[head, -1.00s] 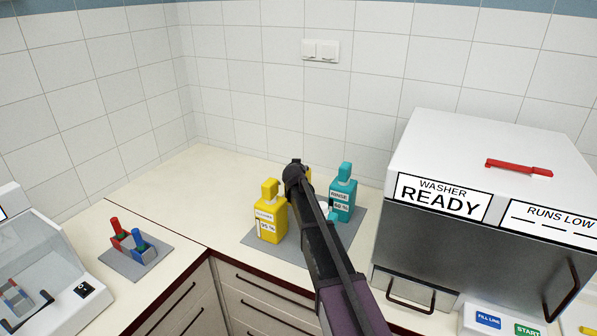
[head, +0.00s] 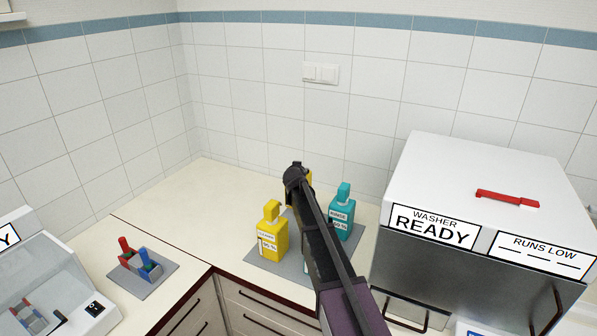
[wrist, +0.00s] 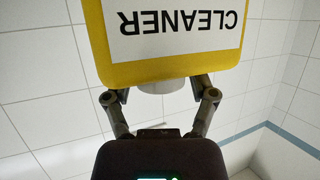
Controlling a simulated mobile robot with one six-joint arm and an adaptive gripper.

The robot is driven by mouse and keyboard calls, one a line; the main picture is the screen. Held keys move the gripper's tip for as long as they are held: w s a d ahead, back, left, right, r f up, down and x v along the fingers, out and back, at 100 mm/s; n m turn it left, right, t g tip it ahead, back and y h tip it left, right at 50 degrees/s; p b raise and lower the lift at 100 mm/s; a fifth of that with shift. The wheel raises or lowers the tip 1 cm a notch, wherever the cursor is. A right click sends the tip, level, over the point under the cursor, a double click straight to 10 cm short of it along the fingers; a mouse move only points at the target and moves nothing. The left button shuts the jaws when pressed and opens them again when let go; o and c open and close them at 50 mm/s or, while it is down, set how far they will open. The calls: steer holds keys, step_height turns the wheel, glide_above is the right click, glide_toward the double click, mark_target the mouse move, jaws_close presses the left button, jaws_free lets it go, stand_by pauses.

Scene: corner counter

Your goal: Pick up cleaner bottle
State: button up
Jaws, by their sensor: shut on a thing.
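A yellow bottle labelled CLEANER (wrist: 175,71) fills the top of the wrist view, its lettering upside down there. My gripper (wrist: 157,88) is shut on it, with a finger on each side near a white neck or cap; the fingertips are partly hidden. In the head view my dark arm hides most of this bottle, and only a sliver of yellow shows beside my gripper (head: 298,175). Only wall tiles show behind it in the wrist view. Another yellow bottle (head: 272,236), its label too small to read surely, stands upright on a grey mat (head: 258,258).
A teal rinse bottle (head: 341,213) stands on the mat, right of my arm. A washer marked READY (head: 470,180) with a red lid handle stands at right. Red and blue items (head: 140,260) sit on a mat at left. The back-left counter (head: 190,200) is clear.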

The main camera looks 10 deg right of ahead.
steer(key=shift+r+p, duration=0.75)
steer(key=shift+r, duration=0.4)
